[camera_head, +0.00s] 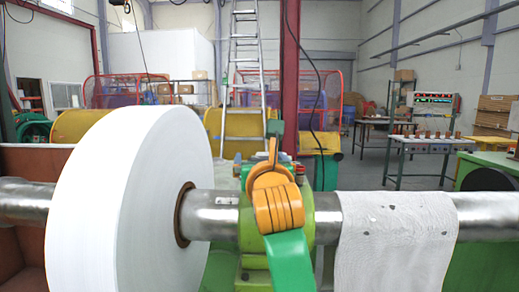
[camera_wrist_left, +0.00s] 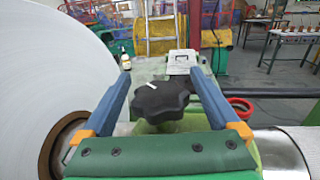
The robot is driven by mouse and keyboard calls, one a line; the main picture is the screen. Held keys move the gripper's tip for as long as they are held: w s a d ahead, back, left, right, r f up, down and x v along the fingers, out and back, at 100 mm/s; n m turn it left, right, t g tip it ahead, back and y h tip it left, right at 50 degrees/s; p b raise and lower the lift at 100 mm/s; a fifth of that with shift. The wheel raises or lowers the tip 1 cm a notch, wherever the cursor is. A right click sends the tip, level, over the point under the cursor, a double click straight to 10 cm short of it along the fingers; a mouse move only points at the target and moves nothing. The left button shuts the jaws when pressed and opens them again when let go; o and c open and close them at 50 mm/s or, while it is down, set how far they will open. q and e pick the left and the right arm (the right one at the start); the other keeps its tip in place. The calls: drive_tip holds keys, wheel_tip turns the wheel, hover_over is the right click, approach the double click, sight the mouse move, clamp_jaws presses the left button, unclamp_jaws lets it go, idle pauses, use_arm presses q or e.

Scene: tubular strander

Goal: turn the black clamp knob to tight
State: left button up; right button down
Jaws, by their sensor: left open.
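The black clamp knob (camera_wrist_left: 163,99) is lobed, with a short white mark on its top, and shows in the left wrist view. My left gripper (camera_wrist_left: 160,66) is open, with its two blue fingers on either side of the knob. In the head view my left gripper (camera_head: 272,152) is mostly behind my orange wrist, over the green clamp housing (camera_head: 319,216) on the steel shaft (camera_head: 218,214). The knob is hidden there. My right gripper is not in view.
A large white roll (camera_head: 120,205) stands on the shaft left of the housing. A white cloth (camera_head: 392,240) hangs over the shaft at right. Past the knob are a small bottle (camera_wrist_left: 126,56), a white block (camera_wrist_left: 183,63) and a red ring (camera_wrist_left: 239,101).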

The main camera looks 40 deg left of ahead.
use_arm(q)
drive_tip(key=shift+w+a+f, duration=0.15)
drive_tip(key=shift+w+a, duration=0.35)
drive_tip(key=shift+w, duration=0.05)
drive_tip(key=shift+s+d, duration=0.1)
drive_tip(key=shift+c, duration=0.3)
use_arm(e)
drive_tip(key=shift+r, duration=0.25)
use_arm(q)
drive_tip(key=c, duration=1.3)
drive_tip(key=m+t+h+b, duration=0.1)
drive_tip(key=m+h+b, duration=0.1)
drive_tip(key=d+m+t+h+b, duration=0.1)
drive_tip(key=t+h+b, duration=0.1)
drive_tip(key=h, duration=0.1)
drive_tip(key=shift+w+f+m, duration=0.1)
drive_tip(key=shift+w+m, duration=0.1)
drive_tip(key=shift+m, duration=0.2)
drive_tip(key=m+h+b, duration=0.2)
drive_tip(key=h, duration=0.1)
drive_tip(key=d+m+t+h+b, duration=0.1)
drive_tip(key=m+h, duration=0.1)
drive_tip(key=h, duration=0.1)
drive_tip(key=shift+w+b, duration=0.1)
drive_tip(key=shift+b, duration=0.25)
drive_tip(key=shift+d+m+h+b, duration=0.3)
drive_tip(key=shift+m+h+b, duration=0.45)
drive_tip(key=shift+h, duration=0.65)
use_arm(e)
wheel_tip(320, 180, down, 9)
